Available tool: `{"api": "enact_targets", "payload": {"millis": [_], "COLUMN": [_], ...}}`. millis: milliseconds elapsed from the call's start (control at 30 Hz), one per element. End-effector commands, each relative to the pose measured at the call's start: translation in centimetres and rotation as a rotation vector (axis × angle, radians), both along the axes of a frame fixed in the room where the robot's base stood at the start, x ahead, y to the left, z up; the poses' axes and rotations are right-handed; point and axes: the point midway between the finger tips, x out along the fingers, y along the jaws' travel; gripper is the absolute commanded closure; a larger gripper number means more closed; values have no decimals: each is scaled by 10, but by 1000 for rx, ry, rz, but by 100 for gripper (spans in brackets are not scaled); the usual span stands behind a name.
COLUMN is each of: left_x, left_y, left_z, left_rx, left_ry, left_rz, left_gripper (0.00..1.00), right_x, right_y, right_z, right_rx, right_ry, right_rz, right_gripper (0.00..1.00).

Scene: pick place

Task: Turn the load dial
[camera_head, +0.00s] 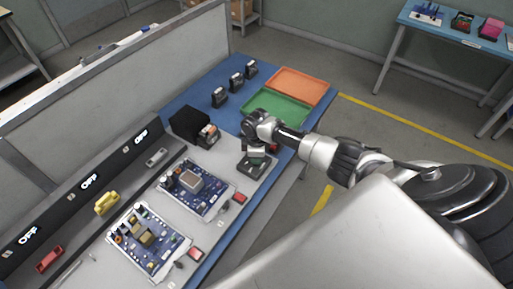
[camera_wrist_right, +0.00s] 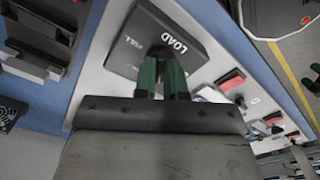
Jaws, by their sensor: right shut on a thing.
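The load dial unit (camera_head: 252,168) is a dark box on the light worktop, near the front edge of the bench. In the right wrist view its top plate (camera_wrist_right: 190,45) shows the word LOAD and a second, partly covered label. My right gripper (camera_head: 256,152) reaches down over the unit from the right. In the right wrist view its green fingers (camera_wrist_right: 163,72) are close together around the dark knob of the dial, shut on it. The fingers hide most of the knob, and its pointer cannot be read. My left gripper is in neither view.
A green tray (camera_head: 276,108) and an orange tray (camera_head: 297,86) lie behind the unit. A black box (camera_head: 190,124) stands to its left. Circuit boards (camera_head: 195,189) and a red button (camera_head: 239,198) lie toward the front. Several dark devices stand on the blue surface.

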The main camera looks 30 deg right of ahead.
Motion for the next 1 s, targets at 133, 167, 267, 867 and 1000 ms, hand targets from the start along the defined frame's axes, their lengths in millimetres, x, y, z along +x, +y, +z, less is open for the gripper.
{"api": "enact_targets", "payload": {"millis": [133,167,267,867,1000], "left_x": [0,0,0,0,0], "left_y": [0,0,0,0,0], "left_z": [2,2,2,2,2], "left_rx": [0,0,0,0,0], "left_ry": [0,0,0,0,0], "left_rz": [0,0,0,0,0], "left_gripper": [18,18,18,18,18], "right_x": [1,1,1,1,0], "right_y": [-1,-1,-1,0,0], "right_z": [1,1,1,0,1], "right_rx": [-2,-2,-2,-1,-1], "right_ry": [-2,-2,-2,-2,-2], "right_rz": [-23,-25,-29,-27,-27], "right_gripper": [100,100,100,64,64]}}
